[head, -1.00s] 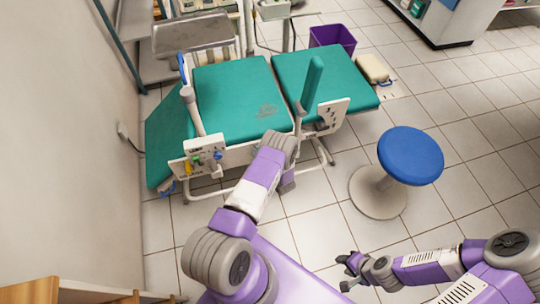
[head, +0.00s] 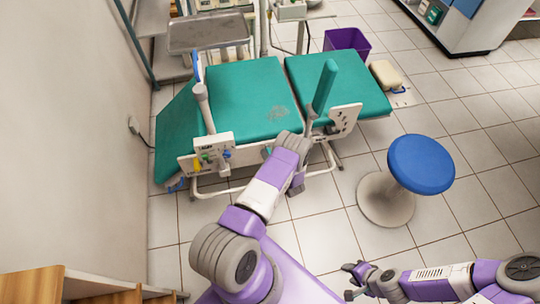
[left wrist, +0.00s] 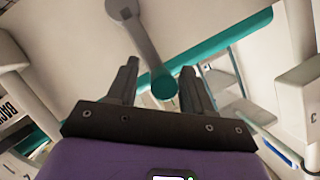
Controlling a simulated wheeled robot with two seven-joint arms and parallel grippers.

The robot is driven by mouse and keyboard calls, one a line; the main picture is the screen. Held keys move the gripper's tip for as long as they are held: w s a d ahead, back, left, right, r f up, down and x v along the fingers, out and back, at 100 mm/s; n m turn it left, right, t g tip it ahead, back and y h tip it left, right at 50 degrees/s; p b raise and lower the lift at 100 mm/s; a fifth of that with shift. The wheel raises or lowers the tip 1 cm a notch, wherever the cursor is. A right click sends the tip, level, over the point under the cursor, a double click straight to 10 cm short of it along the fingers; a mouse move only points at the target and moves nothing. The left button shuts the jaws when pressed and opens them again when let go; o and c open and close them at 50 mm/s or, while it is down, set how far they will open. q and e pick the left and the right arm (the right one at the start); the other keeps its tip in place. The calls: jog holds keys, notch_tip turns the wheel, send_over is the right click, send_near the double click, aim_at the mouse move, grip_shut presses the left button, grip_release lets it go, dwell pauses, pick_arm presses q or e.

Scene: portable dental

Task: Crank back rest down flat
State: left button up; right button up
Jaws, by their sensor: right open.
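The teal dental chair (head: 252,95) stands ahead in the head view. Its left panel (head: 178,135) slopes down; its middle panel and right panel (head: 345,85) look about flat, though the right one's exact tilt is hard to judge. In the left wrist view a grey crank arm (left wrist: 143,40) ends in a teal knob (left wrist: 163,86), which shows between the spread fingers of my left gripper (left wrist: 159,67). The fingers look apart from the knob. In the head view my left gripper is mostly hidden behind its wrist, at the chair's near side. My right gripper (head: 350,280) is open and empty, low over the floor.
A blue round stool (head: 420,164) stands right of the chair. An upright teal armrest (head: 325,86) rises near my left arm. A purple bin (head: 347,41) and metal tray (head: 208,32) are behind. A wall is at left, wooden furniture (head: 60,285) at bottom left. Tiled floor is free around the stool.

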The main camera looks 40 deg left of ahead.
pick_arm(q)
jog(key=p+v, duration=0.2)
jog(key=v, duration=0.5)
jog(key=shift+d, duration=0.3)
